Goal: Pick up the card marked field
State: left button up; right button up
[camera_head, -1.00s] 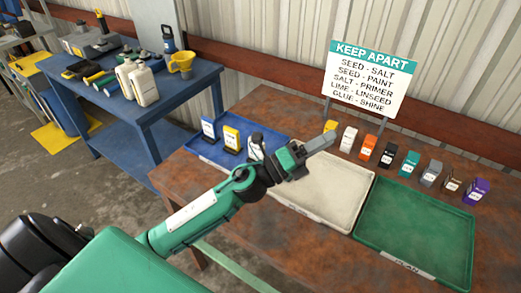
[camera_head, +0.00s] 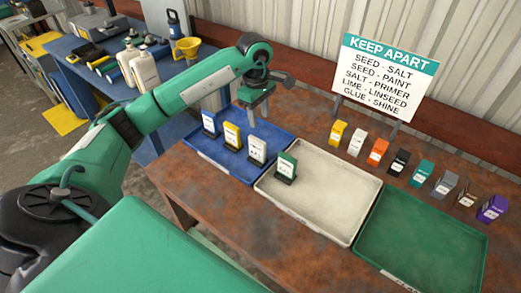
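Several upright cards stand on the rusty table. In the blue tray (camera_head: 222,157) are a blue card (camera_head: 209,124), a yellow card (camera_head: 232,136) and a white card (camera_head: 257,150). My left gripper (camera_head: 260,118) points down above the back of the blue tray, behind the white card. Its fingers look apart and empty. My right gripper is out of view.
A back row runs from a yellow box (camera_head: 338,133) to a purple box (camera_head: 492,209). A green tray (camera_head: 420,245) lies empty at right. The KEEP APART sign (camera_head: 385,78) stands behind.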

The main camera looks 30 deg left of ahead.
aim_at(257, 139)
pick_arm(q)
jog(key=shift+y, duration=0.3)
jog(key=f, duration=0.2)
jog(key=a+f+p, duration=0.1)
jog(key=f, duration=0.2)
jog(key=f+p, duration=0.1)
jog(key=f, duration=0.1)
jog(key=shift+a+f, duration=0.15)
jog(key=shift+f, duration=0.25)
jog(key=shift+f+p, duration=0.5)
jog(key=shift+p, duration=0.25)
jog(key=f+p, duration=0.2)
jog(key=f, duration=0.1)
jog(key=shift+d+f, duration=0.15)
jog(key=shift+d, duration=0.2)
jog(key=shift+a+f, duration=0.1)
jog(key=shift+f, duration=0.45)
grip_shut()
